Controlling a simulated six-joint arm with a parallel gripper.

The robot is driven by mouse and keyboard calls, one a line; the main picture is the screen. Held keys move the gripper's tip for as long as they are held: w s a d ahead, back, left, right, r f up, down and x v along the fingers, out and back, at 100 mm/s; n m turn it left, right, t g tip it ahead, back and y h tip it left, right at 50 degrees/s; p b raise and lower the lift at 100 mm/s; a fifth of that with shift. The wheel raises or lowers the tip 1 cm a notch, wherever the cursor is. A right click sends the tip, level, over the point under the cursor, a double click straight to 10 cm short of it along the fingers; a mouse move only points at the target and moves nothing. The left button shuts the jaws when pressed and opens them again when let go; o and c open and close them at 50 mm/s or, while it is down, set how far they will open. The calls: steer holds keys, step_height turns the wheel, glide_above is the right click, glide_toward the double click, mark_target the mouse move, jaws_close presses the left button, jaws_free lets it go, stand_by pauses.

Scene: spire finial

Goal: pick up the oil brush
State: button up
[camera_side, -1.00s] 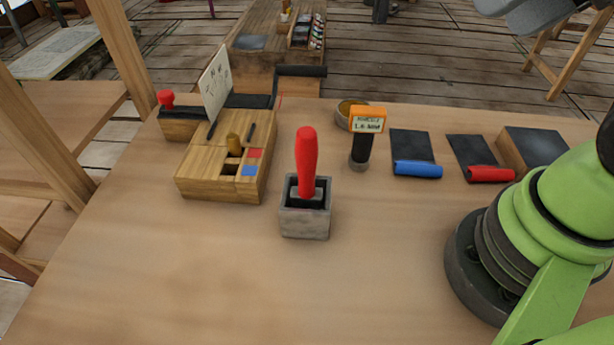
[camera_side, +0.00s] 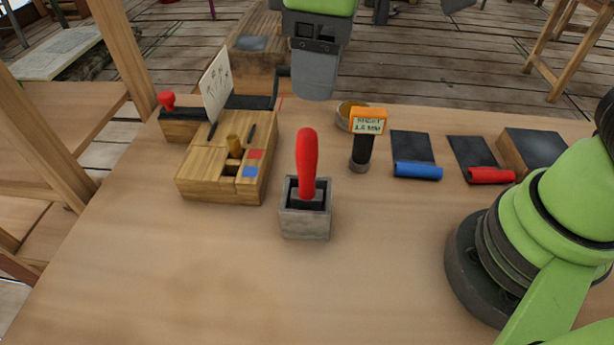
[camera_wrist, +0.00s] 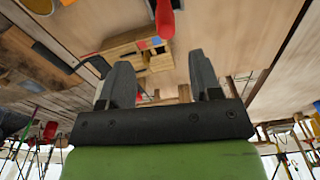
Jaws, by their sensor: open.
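The oil brush, as I take it, is the upright red handle (camera_side: 307,160) standing in a square grey stone box (camera_side: 305,222) near the middle of the table. Its lower end is hidden inside the box. The red handle also shows at the top of the wrist view (camera_wrist: 165,18). My gripper (camera_side: 313,92) hangs in the air at the top middle of the side view, above and behind the brush and apart from it. In the wrist view my gripper (camera_wrist: 161,75) has its two grey fingers spread with nothing held between them.
A wooden block (camera_side: 210,187) with a stamp and upright card stands left. An orange-topped gauge (camera_side: 367,122) stands right of the brush. Blue (camera_side: 417,169) and red (camera_side: 490,174) rollers lie farther right. The table front is clear.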

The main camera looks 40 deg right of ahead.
mark_target(307, 154)
steer(key=shift+w+a+f+n+g+h, duration=0.15)
steer(key=shift+a+f+n, duration=0.2)
steer(key=shift+a+f, duration=0.2)
steer(key=shift+w+a+f+n+g+h, duration=0.1)
steer(key=shift+a+f+n+g+h, duration=0.05)
steer(key=shift+a+f+n, duration=0.35)
step_height(307, 154, down, 4)
steer(key=shift+f, duration=0.25)
steer(key=f, duration=0.5)
steer(key=shift+d+f, duration=0.3)
steer(key=shift+d, duration=0.05)
steer(key=c, duration=1)
